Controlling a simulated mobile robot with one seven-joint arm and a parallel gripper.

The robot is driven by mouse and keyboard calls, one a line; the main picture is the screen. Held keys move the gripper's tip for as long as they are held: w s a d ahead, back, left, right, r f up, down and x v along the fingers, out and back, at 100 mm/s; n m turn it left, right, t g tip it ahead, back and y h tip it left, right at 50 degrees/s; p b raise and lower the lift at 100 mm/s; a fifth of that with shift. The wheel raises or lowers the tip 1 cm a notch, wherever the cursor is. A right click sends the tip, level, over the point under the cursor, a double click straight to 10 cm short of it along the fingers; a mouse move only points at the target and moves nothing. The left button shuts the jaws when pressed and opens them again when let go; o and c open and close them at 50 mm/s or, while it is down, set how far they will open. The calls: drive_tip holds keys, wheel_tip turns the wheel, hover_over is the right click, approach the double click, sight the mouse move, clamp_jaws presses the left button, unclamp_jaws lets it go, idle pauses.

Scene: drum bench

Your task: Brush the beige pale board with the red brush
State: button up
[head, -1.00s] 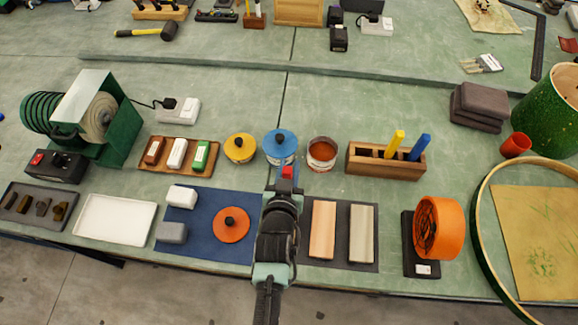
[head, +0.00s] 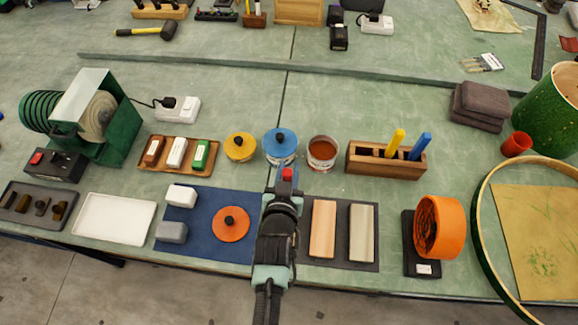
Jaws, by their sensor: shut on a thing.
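My gripper (head: 283,186) is over the bench just below the blue-lidded tin, seen from behind along my arm. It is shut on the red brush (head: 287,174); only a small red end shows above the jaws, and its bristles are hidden. Two boards lie side by side on a dark mat (head: 342,255) to the right of my arm. The pale beige board (head: 361,233) is the right one, and a pinker tan board (head: 323,229) is the left one. The gripper is apart from both boards, up and to their left.
An open tin of red-brown paint (head: 322,153) stands right of the gripper, beside blue-lidded (head: 280,146) and yellow-lidded (head: 240,147) tins. A wooden holder (head: 356,161) has yellow and blue handles. An orange roll (head: 440,226) on a dark stand is right of the boards.

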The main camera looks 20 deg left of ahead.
drive_tip(key=shift+s+d+p, duration=0.2)
drive_tip(key=shift+s+p, duration=0.05)
drive_tip(key=shift+s, duration=0.4)
drive_tip(key=shift+s+d+p, duration=0.15)
drive_tip(key=shift+s+p, duration=0.05)
drive_tip(key=shift+s, duration=0.45)
drive_tip(key=shift+s+d+p, duration=0.2)
drive_tip(key=shift+s+p, duration=0.05)
drive_tip(key=shift+s, duration=0.5)
drive_tip(key=shift+s+d+p, duration=0.2)
drive_tip(key=shift+s+p, duration=0.05)
drive_tip(key=shift+s, duration=0.45)
drive_tip(key=shift+s+d+p, duration=0.25)
drive_tip(key=shift+s, duration=0.5)
drive_tip(key=shift+s+d+p, duration=0.2)
drive_tip(key=shift+s, duration=0.7)
drive_tip(key=shift+s+d+p, duration=0.2)
drive_tip(key=shift+s, duration=0.45)
drive_tip(key=shift+s+d+p, duration=0.2)
drive_tip(key=shift+s, duration=0.45)
drive_tip(key=shift+w, duration=0.2)
